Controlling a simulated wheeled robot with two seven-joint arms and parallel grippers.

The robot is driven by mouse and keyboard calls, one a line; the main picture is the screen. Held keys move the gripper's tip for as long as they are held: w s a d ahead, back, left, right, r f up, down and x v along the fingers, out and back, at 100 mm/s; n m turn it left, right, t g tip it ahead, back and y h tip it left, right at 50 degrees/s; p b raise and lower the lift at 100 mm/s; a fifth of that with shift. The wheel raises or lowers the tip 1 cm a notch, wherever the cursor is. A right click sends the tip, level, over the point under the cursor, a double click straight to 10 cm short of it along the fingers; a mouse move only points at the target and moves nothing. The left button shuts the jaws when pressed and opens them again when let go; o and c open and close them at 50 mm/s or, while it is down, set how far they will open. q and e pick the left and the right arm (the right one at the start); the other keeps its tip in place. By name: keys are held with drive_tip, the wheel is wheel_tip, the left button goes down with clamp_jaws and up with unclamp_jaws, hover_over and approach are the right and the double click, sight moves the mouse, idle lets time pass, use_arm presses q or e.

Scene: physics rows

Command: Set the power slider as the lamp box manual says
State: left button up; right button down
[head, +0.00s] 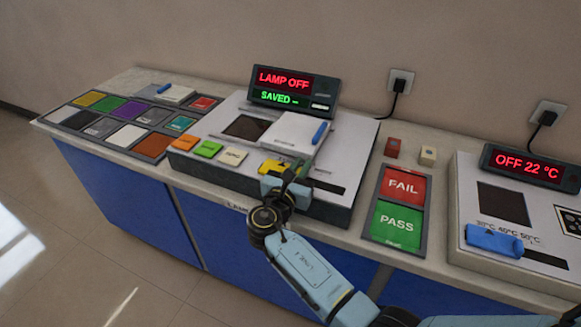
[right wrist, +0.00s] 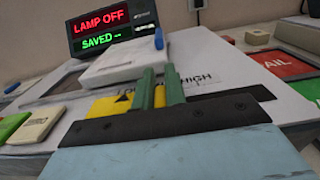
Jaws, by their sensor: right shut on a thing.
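The lamp box (head: 345,150) stands on the bench, and its display (head: 293,88) reads LAMP OFF and SAVED --. Its yellow power slider (head: 274,167) sits at the left part of a dark slot (head: 328,187). My right gripper (head: 289,182) is at the slider; in the right wrist view its green fingers (right wrist: 160,90) are shut on a yellow piece of it. The fingers partly hide the slot lettering, where HIGH reads at the right. A white pad (head: 293,133) with a blue pen lies on the box; no writing is readable on it. My left gripper is not in view.
Orange, green and cream buttons (head: 208,149) line the box's front left. A FAIL/PASS board (head: 401,206) lies to the right, with red and cream blocks (head: 428,156) behind it. A heater-like box (head: 480,205) with a blue slider stands farther right. Coloured tiles (head: 125,135) lie left.

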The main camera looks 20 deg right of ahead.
drive_tip(key=shift+a, duration=0.15)
drive_tip(key=c, duration=1.4)
unclamp_jaws()
drive_tip(key=shift+w+a, duration=0.1)
drive_tip(key=shift+w, duration=0.1)
drive_tip(key=shift+c, duration=0.2)
drive_tip(key=shift+s, duration=0.1)
drive_tip(key=p+v, duration=0.1)
drive_tip(key=v, duration=1.2)
drive_tip(key=shift+s+a, duration=0.1)
